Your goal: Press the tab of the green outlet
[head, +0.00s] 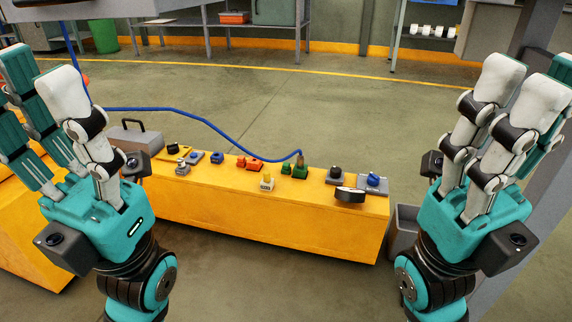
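The green outlet (300,172) sits on top of the long yellow bench, right of its middle. A brownish connector (301,158) stands upright in it, with a blue hose (205,122) running from it to the left. A smaller green part (286,169) is just left of the outlet; I cannot make out which piece is the tab. My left gripper (42,85) is open and empty at the far left, fingers up, well away from the outlet. My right gripper (537,75) is open and empty at the far right, also well away.
The yellow bench (280,215) also carries blue (217,157), red (254,164), yellow (267,181) and black (335,172) fittings. A dark round part (350,195) is at its front edge. A grey bin (403,232) stands at its right end.

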